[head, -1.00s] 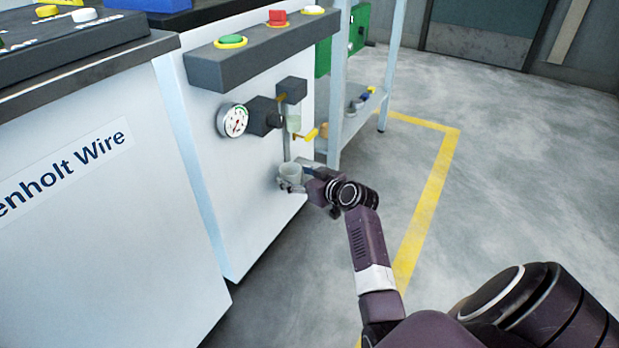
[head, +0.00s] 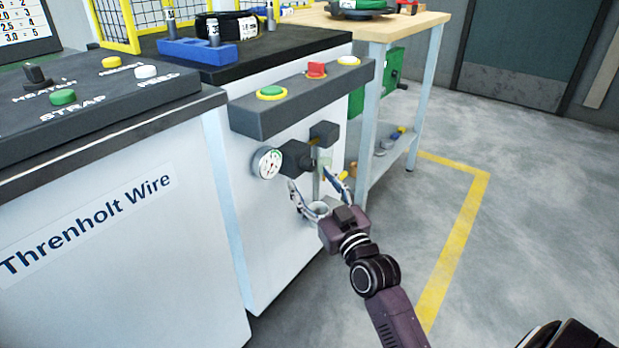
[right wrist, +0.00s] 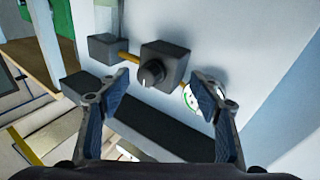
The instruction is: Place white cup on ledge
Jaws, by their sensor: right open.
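My left gripper is not in view.
A round gauge (head: 268,163) and dark fittings (head: 295,158) stick out close to the fingers. Above them juts a dark button box (head: 300,98). A workbench (head: 433,60) stands behind at the right.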

